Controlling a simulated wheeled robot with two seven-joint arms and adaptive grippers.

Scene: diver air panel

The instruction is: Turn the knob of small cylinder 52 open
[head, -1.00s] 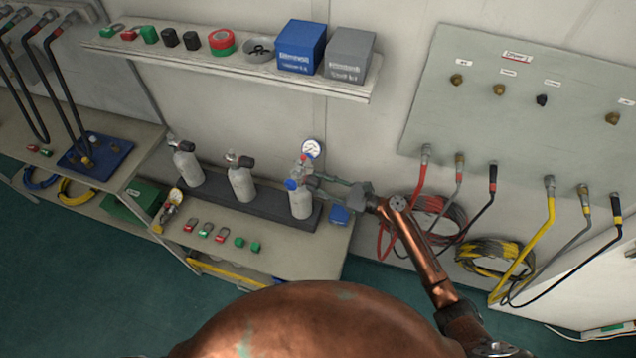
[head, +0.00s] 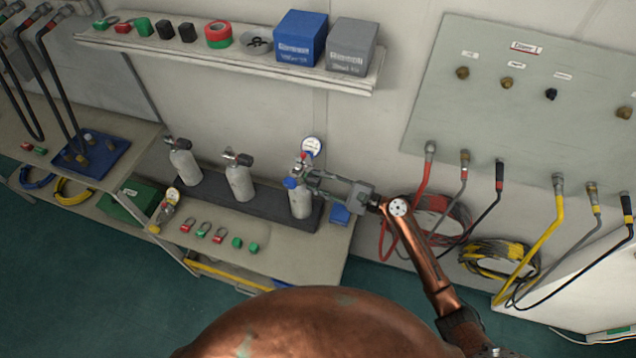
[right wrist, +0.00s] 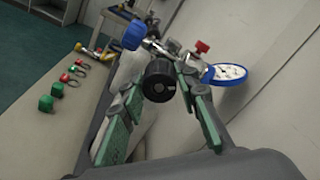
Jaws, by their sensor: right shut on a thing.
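Three small grey cylinders stand in a row on a dark rack (head: 265,206): left (head: 182,163), middle (head: 240,182) and right (head: 300,202). Their numbers are too small to read. The right one carries a blue knob (head: 290,183), which also shows in the right wrist view (right wrist: 134,35), plus a red knob (right wrist: 202,46) and a round gauge (right wrist: 225,73). My right gripper (head: 312,183) reaches in from the right at the top of this cylinder. In the right wrist view its green-padded fingers are shut on the cylinder's black round knob (right wrist: 159,80). My left gripper is not in view.
A shelf (head: 230,67) with boxes and tape hangs above the cylinders. A hose panel (head: 520,110) is on the wall to the right, with hoses hanging below. A blue block (head: 340,214) sits beside the rack. Shackles and green pieces lie on the bench in front.

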